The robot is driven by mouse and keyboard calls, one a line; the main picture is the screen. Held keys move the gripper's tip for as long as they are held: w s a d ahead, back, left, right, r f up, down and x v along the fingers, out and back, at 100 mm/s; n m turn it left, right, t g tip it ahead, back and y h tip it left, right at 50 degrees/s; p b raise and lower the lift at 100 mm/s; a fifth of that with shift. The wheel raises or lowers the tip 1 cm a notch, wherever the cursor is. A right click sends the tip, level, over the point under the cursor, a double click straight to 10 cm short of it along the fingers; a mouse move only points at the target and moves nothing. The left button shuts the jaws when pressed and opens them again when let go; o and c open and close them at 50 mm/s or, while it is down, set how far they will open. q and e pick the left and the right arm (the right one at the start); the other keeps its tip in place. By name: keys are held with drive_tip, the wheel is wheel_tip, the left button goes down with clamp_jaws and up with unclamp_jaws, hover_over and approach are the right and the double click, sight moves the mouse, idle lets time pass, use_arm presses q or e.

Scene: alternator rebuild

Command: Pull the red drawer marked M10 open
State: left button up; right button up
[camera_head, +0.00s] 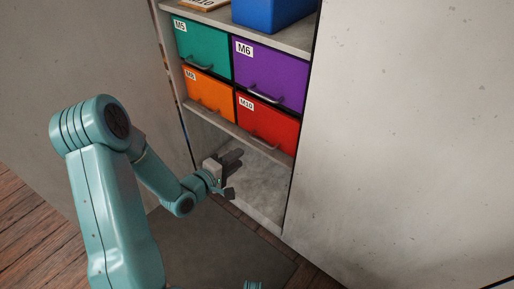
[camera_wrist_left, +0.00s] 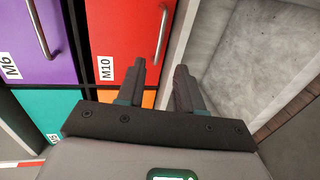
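The red drawer marked M10 (camera_head: 275,124) is at the lower right of the drawer block and looks shut in the head view. Its front also shows in the left wrist view (camera_wrist_left: 127,28), with its grey bar handle (camera_wrist_left: 161,36) upright there. My left gripper (camera_head: 236,175) is open and empty in front of the shelf bay below the red drawer. In the left wrist view its two fingers (camera_wrist_left: 160,68) are spread apart, with the handle beyond the fingertips and not between them. My right gripper is not in view.
Around it are the purple M6 drawer (camera_head: 275,74), the green M5 drawer (camera_head: 203,47) and the orange drawer (camera_head: 207,93), all shut. A blue bin (camera_head: 268,12) stands on the shelf above. The bay below (camera_head: 258,188) looks empty. A grey panel (camera_head: 400,130) borders the right side.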

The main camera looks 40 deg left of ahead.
use_arm(q)
drive_tip(key=b+x, duration=0.1)
drive_tip(key=x, duration=0.9)
drive_tip(key=shift+w+d+b, duration=0.1)
drive_tip(key=shift+d+b, duration=0.05)
drive_tip(key=shift+b, duration=0.2)
clamp_jaws()
idle(0.8)
